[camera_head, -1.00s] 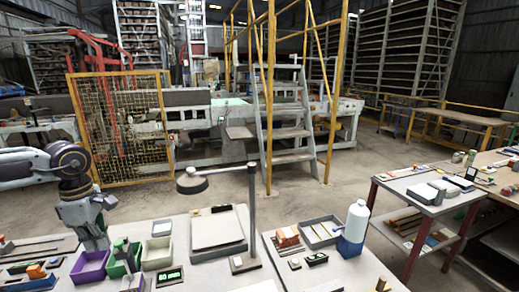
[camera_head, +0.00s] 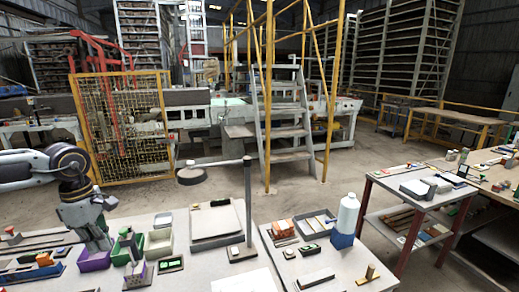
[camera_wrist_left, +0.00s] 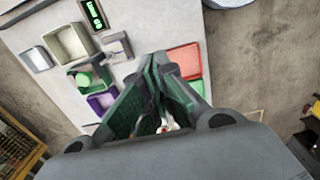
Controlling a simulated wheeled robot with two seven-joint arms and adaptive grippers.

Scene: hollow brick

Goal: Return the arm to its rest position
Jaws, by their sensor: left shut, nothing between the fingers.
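My left arm comes in from the left in the head view. Its grey gripper (camera_head: 105,245) points down over the left part of the near table, by the purple bin (camera_head: 94,262). In the left wrist view the dark green fingers of this gripper (camera_wrist_left: 152,62) are together, with nothing held. The wrist view shows the purple bin (camera_wrist_left: 102,101), the green bin (camera_wrist_left: 83,78) and the pale bin (camera_wrist_left: 72,44) to the left of the fingers. The fingertips partly hide the purple bin in the head view. My right arm and gripper are not in view.
The green bin (camera_head: 122,258) and pale bin (camera_head: 158,243) stand right of the gripper. A lamp-like post (camera_head: 248,205) rises from the table. A white bottle with a blue base (camera_head: 347,215) stands further right. A yellow mesh guard (camera_head: 122,130) is behind the arm.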

